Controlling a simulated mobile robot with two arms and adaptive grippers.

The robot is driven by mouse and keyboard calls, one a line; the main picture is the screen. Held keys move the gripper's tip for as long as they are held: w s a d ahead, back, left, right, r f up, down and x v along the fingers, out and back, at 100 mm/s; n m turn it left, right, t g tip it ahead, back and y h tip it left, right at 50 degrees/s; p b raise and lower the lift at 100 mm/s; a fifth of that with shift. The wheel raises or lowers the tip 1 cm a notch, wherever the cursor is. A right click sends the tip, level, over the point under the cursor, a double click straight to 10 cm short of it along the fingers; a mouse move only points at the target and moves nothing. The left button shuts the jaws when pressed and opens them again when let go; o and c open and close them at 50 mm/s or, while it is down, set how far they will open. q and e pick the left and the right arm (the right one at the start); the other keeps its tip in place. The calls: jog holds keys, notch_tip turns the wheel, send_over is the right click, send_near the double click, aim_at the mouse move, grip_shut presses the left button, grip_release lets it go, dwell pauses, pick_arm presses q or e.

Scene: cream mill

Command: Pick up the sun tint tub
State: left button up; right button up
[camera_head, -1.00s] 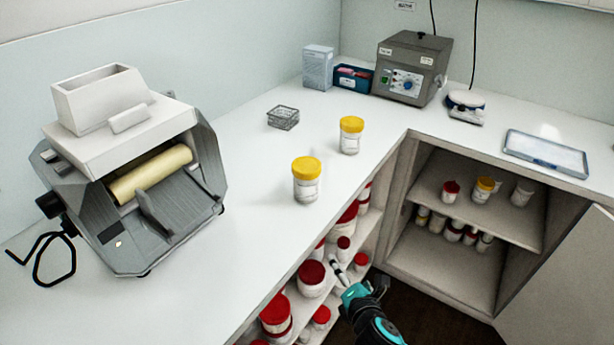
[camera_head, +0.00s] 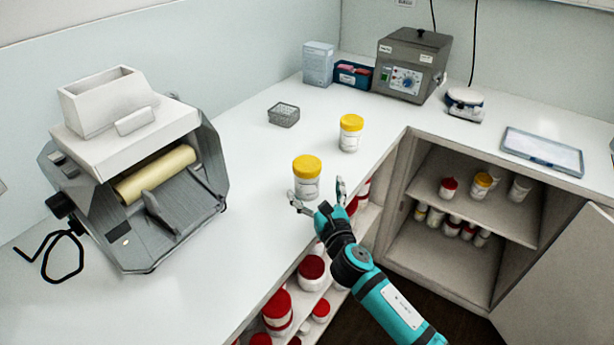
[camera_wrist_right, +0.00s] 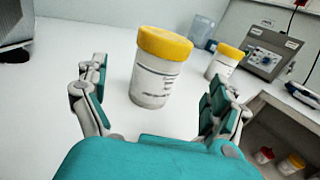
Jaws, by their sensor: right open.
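Two white tubs with yellow lids stand upright on the white counter. The nearer tub (camera_head: 306,180) is in front of my right gripper (camera_head: 318,195); the farther tub (camera_head: 350,134) stands behind it to the right. I cannot read on the labels which one is the sun tint tub. My right gripper is open and empty, its fingers spread toward the nearer tub. In the right wrist view the nearer tub (camera_wrist_right: 157,75) shows between and beyond the open fingers (camera_wrist_right: 160,105), apart from them. The farther tub (camera_wrist_right: 224,62) shows behind. My left gripper is not in view.
A roller mill (camera_head: 140,170) stands on the left of the counter. A wire basket (camera_head: 284,115), a grey control box (camera_head: 411,66) and a tray (camera_head: 542,151) are farther back. Red-lidded tubs (camera_head: 277,305) fill the shelves below the counter's edge.

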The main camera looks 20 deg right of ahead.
aim_at(307, 174)
jog(key=shift+w, duration=3.45)
jog(key=shift+s, duration=0.1)
jog(key=shift+c, duration=0.4)
jog(key=c, duration=1.4)
jog(key=shift+r, duration=0.1)
jog(key=shift+c, duration=0.2)
